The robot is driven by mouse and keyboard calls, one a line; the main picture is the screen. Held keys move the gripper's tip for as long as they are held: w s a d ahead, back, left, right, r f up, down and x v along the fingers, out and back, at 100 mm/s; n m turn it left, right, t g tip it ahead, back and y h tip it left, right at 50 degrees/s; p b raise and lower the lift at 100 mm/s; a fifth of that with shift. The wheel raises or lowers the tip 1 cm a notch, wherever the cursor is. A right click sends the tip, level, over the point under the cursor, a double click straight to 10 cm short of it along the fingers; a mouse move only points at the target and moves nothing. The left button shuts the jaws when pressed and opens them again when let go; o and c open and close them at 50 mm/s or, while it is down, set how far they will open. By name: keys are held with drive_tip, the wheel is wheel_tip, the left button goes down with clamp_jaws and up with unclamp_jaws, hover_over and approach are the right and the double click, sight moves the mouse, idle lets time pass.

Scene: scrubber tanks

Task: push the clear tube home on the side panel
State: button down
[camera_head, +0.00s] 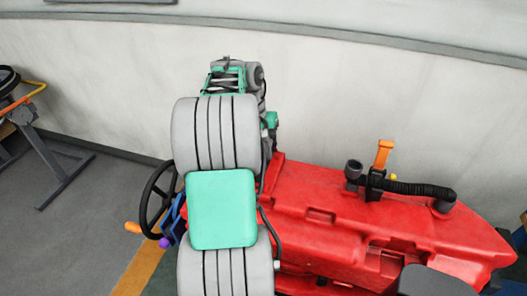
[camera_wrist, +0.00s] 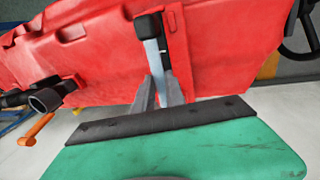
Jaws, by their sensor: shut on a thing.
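The clear tube (camera_wrist: 155,56) shows in the wrist view as a pale bluish strip against the red side panel (camera_wrist: 95,58). A black fitting (camera_wrist: 148,25) sits at its upper end in the picture. A dark upright slot or bracket (camera_wrist: 178,38) lies just right of it. My gripper (camera_wrist: 158,88) is shut on the tube, its grey fingers at the tube's lower end in the picture. I cannot tell whether the tube is fully seated in the fitting. In the head view my arm hides the gripper, and I do not see the tube there.
The red machine (camera_head: 330,215) fills the right of the head view. An orange lever (camera_head: 384,155) and a black corrugated hose (camera_head: 415,188) stand on its top. A black steering wheel (camera_head: 150,200) is left of my arm. A pale wall (camera_head: 330,95) stands behind.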

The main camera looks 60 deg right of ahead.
drive_tip(key=shift+a+f, duration=0.1)
drive_tip(key=shift+f, duration=0.35)
drive_tip(key=shift+f+b, duration=0.7)
drive_tip(key=shift+f, duration=0.4)
drive_tip(key=shift+f+b, duration=0.45)
drive_tip(key=shift+b, duration=0.1)
drive_tip(key=shift+r+p, duration=0.2)
drive_tip(key=shift+p, duration=0.1)
idle(0.4)
drive_tip(key=c, duration=0.8)
unclamp_jaws()
